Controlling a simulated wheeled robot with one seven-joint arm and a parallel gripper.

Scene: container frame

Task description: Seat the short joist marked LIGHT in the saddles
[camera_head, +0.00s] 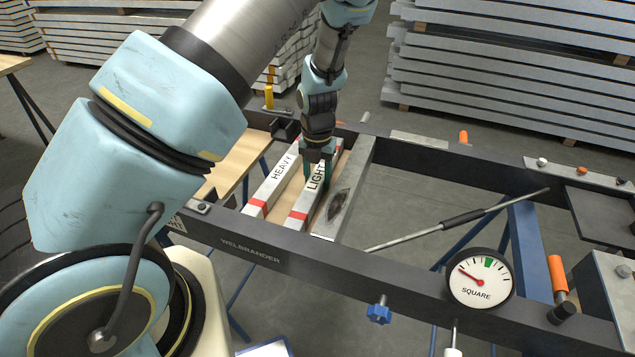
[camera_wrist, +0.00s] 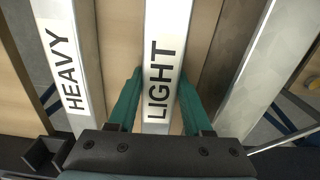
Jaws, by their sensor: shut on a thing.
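The short joist marked LIGHT (camera_head: 304,206) is a pale metal bar with a white label and a red band at its near end. It lies on the wooden board beside the joist marked HEAVY (camera_head: 270,190), which is to its left. My gripper (camera_head: 318,172) is over the LIGHT joist with its green fingers down on either side of it. In the wrist view the LIGHT joist (camera_wrist: 166,45) runs between the two fingers, and my gripper (camera_wrist: 160,100) is shut on it. The HEAVY joist (camera_wrist: 62,60) stands apart on the left.
A wider grey beam (camera_head: 345,190) with a dark patch lies just right of the LIGHT joist. The dark frame (camera_head: 390,262) surrounds an open middle, crossed by a diagonal rod (camera_head: 460,218). A SQUARE dial (camera_head: 480,280) sits on the near rail. Stacked metal beams (camera_head: 510,80) stand behind.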

